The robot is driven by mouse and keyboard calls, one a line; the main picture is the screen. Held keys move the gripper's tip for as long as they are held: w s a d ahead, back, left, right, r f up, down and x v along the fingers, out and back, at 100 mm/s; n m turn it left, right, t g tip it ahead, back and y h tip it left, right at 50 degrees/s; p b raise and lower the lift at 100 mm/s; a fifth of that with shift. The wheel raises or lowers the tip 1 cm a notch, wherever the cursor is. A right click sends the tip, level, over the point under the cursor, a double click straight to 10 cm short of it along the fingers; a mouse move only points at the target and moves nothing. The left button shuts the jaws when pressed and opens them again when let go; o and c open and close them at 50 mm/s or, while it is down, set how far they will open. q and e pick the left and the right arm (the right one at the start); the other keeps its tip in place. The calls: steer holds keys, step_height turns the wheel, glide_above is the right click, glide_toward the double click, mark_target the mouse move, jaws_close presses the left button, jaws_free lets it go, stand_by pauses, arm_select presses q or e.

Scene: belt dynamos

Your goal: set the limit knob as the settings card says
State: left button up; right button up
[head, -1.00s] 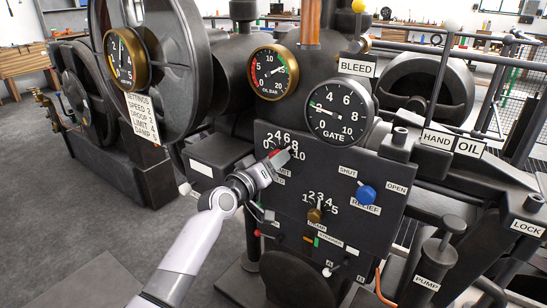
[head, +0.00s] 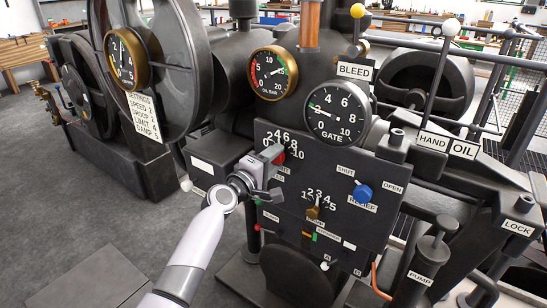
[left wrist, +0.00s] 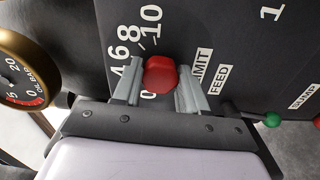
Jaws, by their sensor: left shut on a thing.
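The red limit knob (head: 279,157) is on the black panel (head: 330,240), at its 0-to-10 dial in the upper left. In the left wrist view the knob (left wrist: 160,74) sits between the two fingers, below the 8 and 10, with LIMIT and FEED labels to its right. My left gripper (head: 271,158) is shut on the knob. Which number the knob points at cannot be told. The settings card (head: 146,115) hangs at the left below a gauge and lists speed, droop, limit and damp; its tilted figures are hard to read. My right gripper is not in view.
A blue relief knob (head: 363,193) and a brass knob (head: 314,211) with its own dial are on the same panel, to the right and below. The gate gauge (head: 338,111) is above the panel. Small levers are on its lower part.

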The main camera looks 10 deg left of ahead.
arm_select(q)
steer(key=shift+f+n, duration=0.1)
steer(key=shift+n, duration=0.5)
steer(key=o, duration=1)
steer(key=shift+s, duration=0.1)
steer(key=p+v, duration=0.1)
steer(key=v, duration=0.6)
steer(key=shift+p, duration=0.4)
